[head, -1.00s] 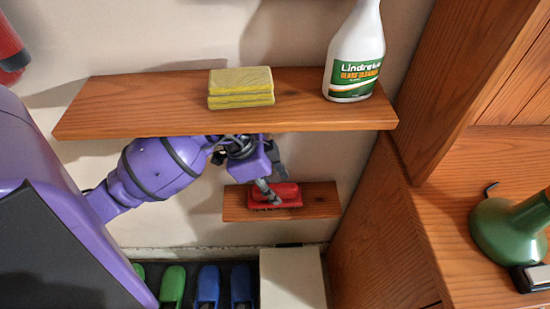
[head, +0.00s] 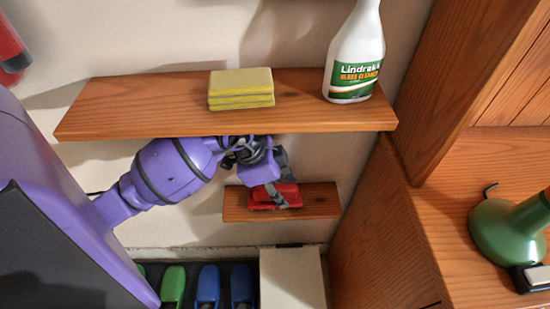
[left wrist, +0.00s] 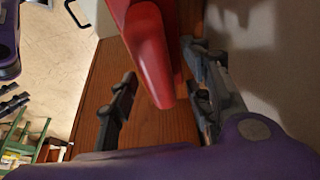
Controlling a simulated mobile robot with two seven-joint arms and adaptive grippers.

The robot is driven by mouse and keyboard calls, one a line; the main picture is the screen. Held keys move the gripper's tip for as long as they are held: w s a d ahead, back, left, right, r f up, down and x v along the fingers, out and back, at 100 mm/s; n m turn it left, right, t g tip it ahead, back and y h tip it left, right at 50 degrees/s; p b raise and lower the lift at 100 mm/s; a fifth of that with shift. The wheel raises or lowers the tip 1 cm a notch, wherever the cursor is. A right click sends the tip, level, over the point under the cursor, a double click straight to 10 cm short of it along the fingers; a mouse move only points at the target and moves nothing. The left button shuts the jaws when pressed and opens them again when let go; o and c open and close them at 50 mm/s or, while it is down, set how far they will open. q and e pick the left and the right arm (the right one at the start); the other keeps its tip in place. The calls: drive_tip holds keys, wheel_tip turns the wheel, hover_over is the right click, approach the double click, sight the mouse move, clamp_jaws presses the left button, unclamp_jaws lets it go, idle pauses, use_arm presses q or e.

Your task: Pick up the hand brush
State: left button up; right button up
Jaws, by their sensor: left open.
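The hand brush (head: 286,193) is red and lies on the small lower wooden shelf (head: 322,202) in the head view. My left gripper (head: 277,194) reaches down to it from under the upper shelf, its fingers open and at the brush. In the left wrist view the red brush (left wrist: 150,45) extends down from the top, its rounded end between the two open fingers of my left gripper (left wrist: 162,97). I cannot tell whether a finger touches it. In the head view the fingers hide part of the brush. My right gripper is not in the head view.
The upper wooden shelf (head: 180,112) hangs just above my left wrist. It bears a yellow sponge stack (head: 241,88) and a glass cleaner bottle (head: 355,60). A wooden cabinet side (head: 385,235) stands right of the small shelf. Green and blue handled things (head: 208,286) and a pale box (head: 292,278) are below.

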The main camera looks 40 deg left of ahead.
use_arm(q)
drive_tip(key=shift+c, duration=0.6)
clamp_jaws()
drive_tip(key=shift+r, duration=0.1)
drive_tip(key=shift+r+b, duration=0.3)
drive_tip(key=shift+r, duration=0.65)
drive_tip(key=s+d+p, duration=0.1)
drive_tip(key=s+d, duration=1)
drive_tip(key=s, duration=0.3)
drive_tip(key=shift+s+p, duration=0.2)
drive_tip(key=shift+p, duration=0.2)
drive_tip(key=shift+f, duration=0.1)
